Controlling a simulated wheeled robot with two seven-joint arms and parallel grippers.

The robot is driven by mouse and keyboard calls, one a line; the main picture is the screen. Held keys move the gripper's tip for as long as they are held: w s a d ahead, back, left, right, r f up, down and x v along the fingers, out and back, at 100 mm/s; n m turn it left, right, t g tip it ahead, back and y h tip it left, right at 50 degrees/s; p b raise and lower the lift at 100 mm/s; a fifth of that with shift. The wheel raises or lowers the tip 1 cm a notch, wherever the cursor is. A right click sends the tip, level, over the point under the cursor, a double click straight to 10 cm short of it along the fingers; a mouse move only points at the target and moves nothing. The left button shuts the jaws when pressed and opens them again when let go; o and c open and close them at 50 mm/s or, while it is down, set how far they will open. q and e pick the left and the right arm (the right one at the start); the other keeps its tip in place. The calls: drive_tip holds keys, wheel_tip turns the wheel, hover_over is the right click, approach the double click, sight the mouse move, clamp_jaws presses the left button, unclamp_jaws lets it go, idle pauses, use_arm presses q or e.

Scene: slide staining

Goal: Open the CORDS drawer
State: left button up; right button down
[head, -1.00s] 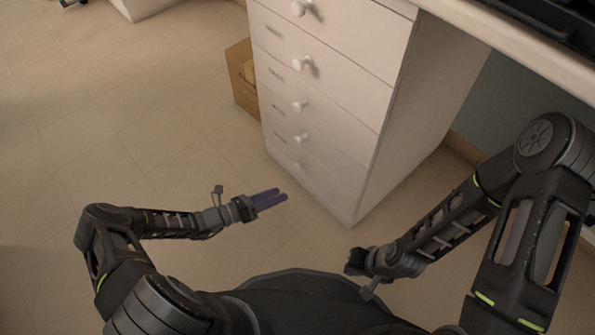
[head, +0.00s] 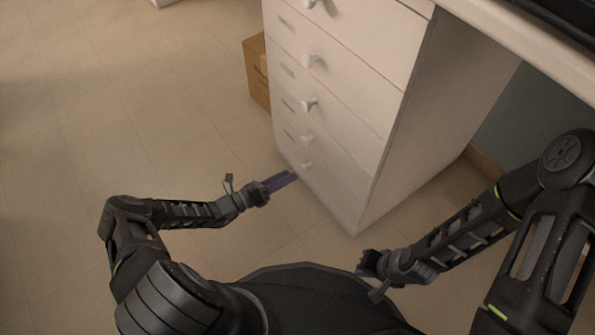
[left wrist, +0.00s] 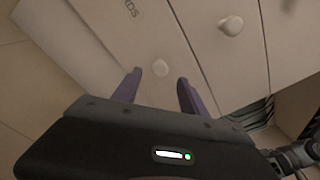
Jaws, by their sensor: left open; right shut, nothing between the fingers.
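The white drawer cabinet (head: 400,150) stands ahead, with its drawers shut and a round white knob on each. In the left wrist view, a label partly reading "RDS" (left wrist: 131,9) is on the same panel as the nearer knob (left wrist: 160,67). This appears to be the bottom drawer, whose knob (head: 306,167) shows in the head view. My left gripper (head: 289,178) is open, its purple fingers pointing at that drawer front. In the left wrist view the knob appears between the fingertips (left wrist: 160,76); contact cannot be told. My right gripper (head: 362,271) is shut and empty, low before the cabinet.
A neighbouring drawer's knob (left wrist: 231,26) is close by in the left wrist view. A desk top (head: 530,40) overhangs at right. The tiled floor (head: 120,110) at left is clear.

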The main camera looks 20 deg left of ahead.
sight(302, 169)
use_arm(q)
drive_tip(key=shift+b+x, duration=0.45)
drive_tip(key=shift+x, duration=1.9)
clamp_jaws()
